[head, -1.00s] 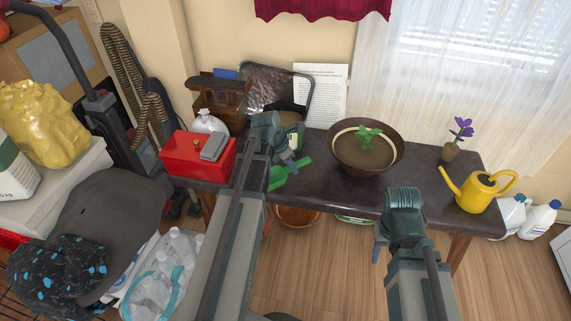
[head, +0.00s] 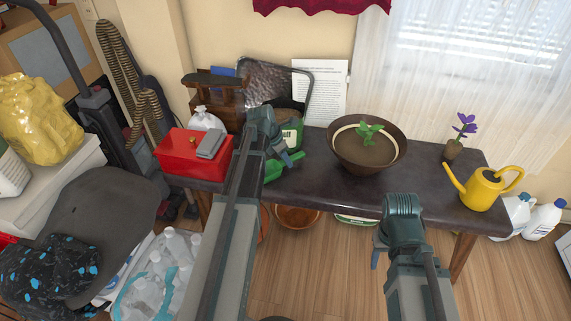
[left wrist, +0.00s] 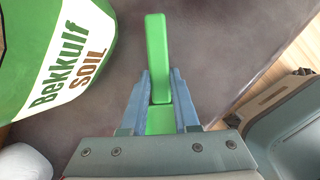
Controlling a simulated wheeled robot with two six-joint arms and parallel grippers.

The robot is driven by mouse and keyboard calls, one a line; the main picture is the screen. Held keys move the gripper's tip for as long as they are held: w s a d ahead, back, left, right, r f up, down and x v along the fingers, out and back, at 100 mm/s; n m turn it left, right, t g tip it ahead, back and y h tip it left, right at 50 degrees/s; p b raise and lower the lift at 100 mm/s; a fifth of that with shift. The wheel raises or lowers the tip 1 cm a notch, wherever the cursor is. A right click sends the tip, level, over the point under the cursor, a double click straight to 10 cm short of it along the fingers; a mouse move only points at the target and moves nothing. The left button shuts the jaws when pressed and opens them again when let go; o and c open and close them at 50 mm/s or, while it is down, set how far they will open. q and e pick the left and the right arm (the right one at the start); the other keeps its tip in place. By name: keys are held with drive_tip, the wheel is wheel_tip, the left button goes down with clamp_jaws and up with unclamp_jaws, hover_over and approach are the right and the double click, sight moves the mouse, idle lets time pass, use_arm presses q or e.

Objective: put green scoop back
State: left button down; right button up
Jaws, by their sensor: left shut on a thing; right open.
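The green scoop (head: 272,172) is at the table's front edge, left of the plant bowl, partly hidden by my left arm. My left gripper (head: 290,158) is shut on it. In the left wrist view, the scoop's green handle (left wrist: 156,50) stands between the two fingers of the gripper (left wrist: 161,95). The soil bag (head: 291,137), green and white, stands just behind the gripper; in the left wrist view the bag (left wrist: 60,60) is at upper left, apart from the fingers. My right gripper (head: 376,258) is empty in front of the table, its fingers mostly hidden.
A brown bowl with a seedling (head: 345,155) stands mid-table. A red box (head: 185,160) is at the left end. A yellow watering can (head: 481,190) and a purple flower pot (head: 452,150) are at the right. The dark table top (head: 420,185) is clear between bowl and can.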

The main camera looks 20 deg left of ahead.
use_arm(q)
drive_tip(key=shift+r, duration=0.1)
drive_tip(key=shift+f, duration=0.25)
drive_tip(key=c, duration=0.7)
unclamp_jaws()
drive_tip(key=shift+r, duration=0.1)
drive_tip(key=shift+o, duration=0.2)
drive_tip(key=shift+r, duration=0.1)
drive_tip(key=p+v, duration=1.1)
drive_tip(key=v, duration=0.1)
